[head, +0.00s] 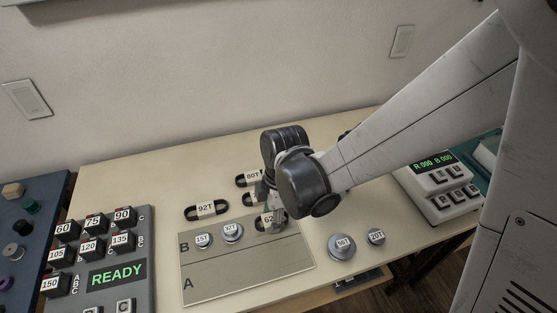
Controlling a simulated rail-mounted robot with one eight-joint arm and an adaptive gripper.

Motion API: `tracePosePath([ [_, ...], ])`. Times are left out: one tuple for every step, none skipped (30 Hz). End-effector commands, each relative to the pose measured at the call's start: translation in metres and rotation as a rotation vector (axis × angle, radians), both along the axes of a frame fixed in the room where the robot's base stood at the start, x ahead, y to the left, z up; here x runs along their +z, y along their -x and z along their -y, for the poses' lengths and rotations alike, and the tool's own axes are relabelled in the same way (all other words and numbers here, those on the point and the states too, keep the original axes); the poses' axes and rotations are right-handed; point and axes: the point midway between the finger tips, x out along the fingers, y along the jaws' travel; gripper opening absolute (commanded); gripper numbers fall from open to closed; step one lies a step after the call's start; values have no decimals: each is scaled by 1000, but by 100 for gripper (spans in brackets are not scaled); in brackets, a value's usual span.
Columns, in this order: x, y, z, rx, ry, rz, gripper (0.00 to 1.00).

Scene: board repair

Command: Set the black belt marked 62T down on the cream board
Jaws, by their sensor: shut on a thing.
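The black belt with a white label (264,221) shows at the upper right of the cream board. Only "62" of its label can be read; the rest is hidden by my gripper. My gripper (270,207) is shut on this belt, pointing down, its fingers partly covered by my wrist. I cannot tell whether the belt touches the board. The cream board (245,268) lies flat on the table, marked A in front and B behind. Grey pulleys 15T (203,240) and 32T (232,232) stand in row B, left of the belt.
Belts 92T (206,209) and 80T (250,179) lie behind the board, with another partly hidden near my gripper. Pulleys 66T (341,246) and 20T (376,237) stand at right. A READY keypad (150,262) is at left, a display device (437,185) at right. Row A is clear.

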Motion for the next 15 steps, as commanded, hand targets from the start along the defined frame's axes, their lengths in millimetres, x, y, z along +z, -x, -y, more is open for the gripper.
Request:
tracePosePath([
  [-1,0,0,0,0,0,7],
  [-2,0,0,0,0,0,7],
  [-2,0,0,0,0,0,7],
  [-3,0,0,0,0,0,7],
  [-3,0,0,0,0,0,7],
  [-3,0,0,0,0,0,7],
  [-4,0,0,0,0,0,7],
  [-4,0,0,0,0,0,7],
  [-5,0,0,0,0,0,7],
  [-5,0,0,0,0,0,7],
  [-6,0,0,0,0,0,7],
  [-6,0,0,0,0,0,7],
  [-6,0,0,0,0,0,7],
  [-7,0,0,0,0,0,7],
  [-7,0,0,0,0,0,7],
])
